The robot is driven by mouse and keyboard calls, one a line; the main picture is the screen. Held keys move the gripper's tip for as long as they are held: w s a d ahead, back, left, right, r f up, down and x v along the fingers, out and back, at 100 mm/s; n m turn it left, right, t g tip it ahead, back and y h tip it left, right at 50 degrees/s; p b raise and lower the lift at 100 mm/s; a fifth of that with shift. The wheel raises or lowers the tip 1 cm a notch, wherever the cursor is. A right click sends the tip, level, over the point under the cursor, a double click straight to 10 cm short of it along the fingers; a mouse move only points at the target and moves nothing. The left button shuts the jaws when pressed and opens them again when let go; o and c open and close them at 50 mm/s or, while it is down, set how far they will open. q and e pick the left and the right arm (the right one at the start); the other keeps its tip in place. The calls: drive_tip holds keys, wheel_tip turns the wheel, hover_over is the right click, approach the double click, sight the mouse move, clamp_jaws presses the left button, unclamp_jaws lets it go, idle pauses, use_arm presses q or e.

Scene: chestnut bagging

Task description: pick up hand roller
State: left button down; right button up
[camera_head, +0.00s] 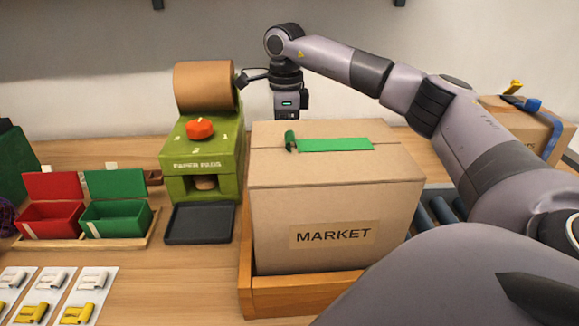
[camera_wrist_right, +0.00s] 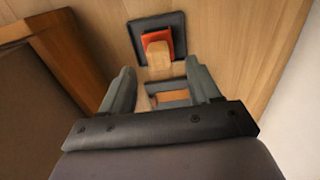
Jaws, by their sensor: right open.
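In the right wrist view, what looks like the hand roller, an orange-red piece (camera_wrist_right: 163,37) with a pale wooden handle (camera_wrist_right: 158,55), lies on a dark square tray (camera_wrist_right: 136,35). The handle points toward my right gripper (camera_wrist_right: 162,80), whose fingers are open, apart and empty. A grey frame-like part with an orange-brown middle shows between the fingers; I cannot tell what it is. In the head view my right gripper (camera_head: 288,106) points down behind the market box (camera_head: 335,190), which hides its fingertips and the roller. My left gripper is not in view.
The box stands in a wooden tray (camera_head: 262,296), with green tape (camera_head: 335,144) on top. A green paper-pad dispenser (camera_head: 218,150) stands to its left, near red (camera_head: 50,217) and green (camera_head: 115,217) bins. Another taped box (camera_head: 530,128) is at the back right.

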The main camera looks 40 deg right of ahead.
wheel_tip(320, 180, down, 6)
drive_tip(key=shift+s+r, duration=0.15)
drive_tip(key=c, duration=1.1)
drive_tip(key=shift+c, duration=0.2)
drive_tip(key=shift+r, duration=0.1)
